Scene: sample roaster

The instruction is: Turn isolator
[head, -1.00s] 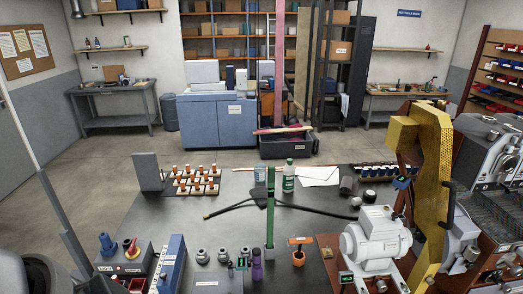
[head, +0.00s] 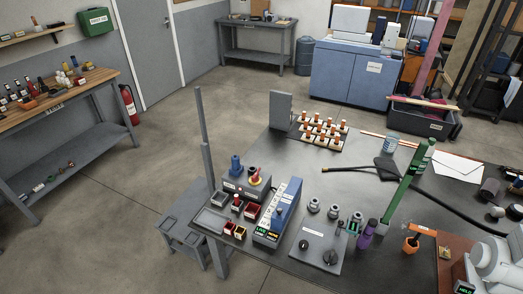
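A dark grey box (head: 235,189) stands at the table's near left part. On its top sits a red rotary knob on a yellow base (head: 254,179), which looks like the isolator. A blue plug-like fitting (head: 235,165) stands on the same box, left of the knob. The knob's exact angle is too small to read.
Red and yellow bins (head: 238,204) sit in front of the box. A long blue-and-white unit (head: 279,212) stands close on its right. A tall grey post (head: 204,140) rises at the left. A grey plate with black knobs (head: 318,246) lies further right.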

